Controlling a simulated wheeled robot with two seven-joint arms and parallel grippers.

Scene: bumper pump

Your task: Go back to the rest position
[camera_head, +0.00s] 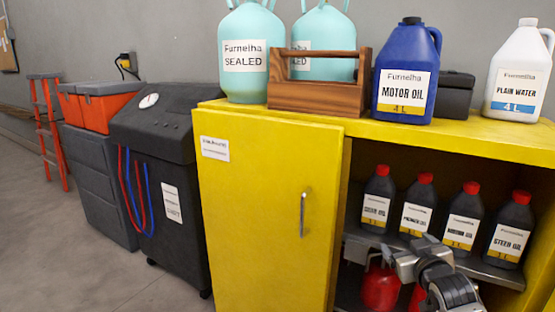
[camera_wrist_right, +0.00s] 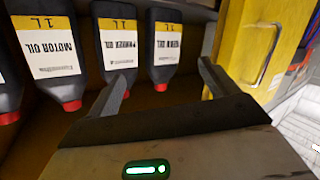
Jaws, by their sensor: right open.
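My right gripper (camera_head: 372,254) is low at the right in the head view, in front of the open part of the yellow cabinet (camera_head: 255,220). In the right wrist view its two fingers (camera_wrist_right: 162,75) are spread apart with nothing held between them. Several dark oil bottles with red caps stand on the cabinet shelf (camera_head: 490,272), including the gear oil bottle (camera_head: 376,200) and the steer oil bottle (camera_head: 510,232). In the wrist view they appear upside down, and the gear oil bottle (camera_wrist_right: 165,50) shows beyond the fingers. My left gripper is not in view.
Red containers (camera_head: 380,288) sit below the shelf, partly behind my right arm. On the cabinet top are a wooden carrier (camera_head: 315,98), teal tanks (camera_head: 245,50), a blue motor oil jug (camera_head: 405,70) and a white water jug (camera_head: 518,70). A dark machine (camera_head: 165,150) stands left; floor (camera_head: 60,240) is clear.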

